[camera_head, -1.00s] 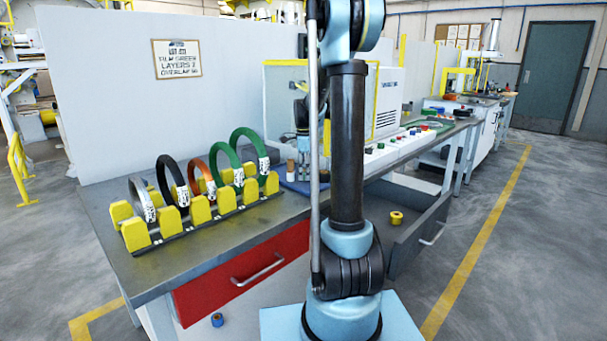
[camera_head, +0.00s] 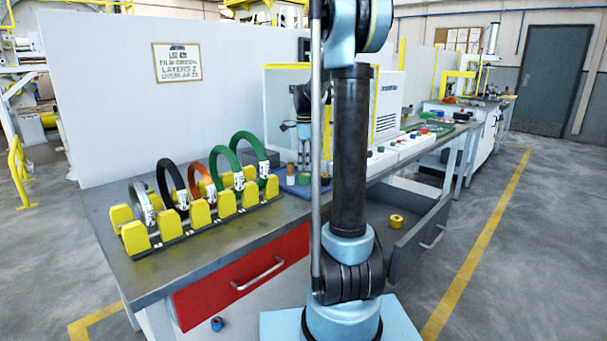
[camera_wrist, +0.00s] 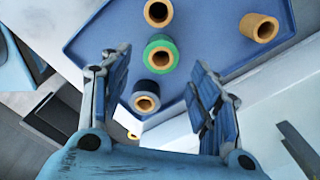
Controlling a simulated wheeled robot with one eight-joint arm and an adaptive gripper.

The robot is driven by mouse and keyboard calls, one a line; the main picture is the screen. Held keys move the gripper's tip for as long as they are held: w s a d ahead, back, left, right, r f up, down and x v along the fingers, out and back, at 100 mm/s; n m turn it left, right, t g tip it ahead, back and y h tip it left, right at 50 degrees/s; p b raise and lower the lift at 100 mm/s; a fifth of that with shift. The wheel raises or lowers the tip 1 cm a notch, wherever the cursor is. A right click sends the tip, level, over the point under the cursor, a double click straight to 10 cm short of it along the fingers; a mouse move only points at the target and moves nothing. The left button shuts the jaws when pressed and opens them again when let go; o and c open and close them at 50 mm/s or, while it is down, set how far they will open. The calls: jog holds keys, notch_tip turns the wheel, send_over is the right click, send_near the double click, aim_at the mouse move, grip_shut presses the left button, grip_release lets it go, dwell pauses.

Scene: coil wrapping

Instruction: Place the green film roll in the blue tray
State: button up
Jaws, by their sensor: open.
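The green film roll (camera_wrist: 152,44) stands on end on the blue tray (camera_wrist: 205,32) in the wrist view, its tan core facing up. My gripper (camera_wrist: 160,62) is open above it, with one blue finger on each side of the picture and the green roll between and beyond the fingertips. No contact with the roll shows. In the head view my gripper (camera_head: 304,140) hangs over the blue tray (camera_head: 290,188) on the bench, partly behind my arm.
Left of the tray is a yellow rack (camera_head: 201,212) with several rings. An open drawer (camera_head: 405,250) holds a yellow roll (camera_head: 396,221). A blue roll (camera_head: 217,323) is on the floor.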

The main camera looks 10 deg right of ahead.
notch_tip(320, 180, up, 6)
jog(key=s+n, duration=0.6)
jog(key=s, duration=0.7)
jog(key=s+f+n+t, duration=0.1)
jog(key=s+f+n, duration=0.6)
jog(key=s, duration=0.5)
jog(key=s+f+n+t, duration=0.1)
jog(key=s+f+n, duration=0.7)
jog(key=s+f, duration=0.2)
jog(key=shift+s+a+f, duration=0.3)
jog(key=shift+s+f, duration=0.05)
jog(key=shift+s, duration=0.85)
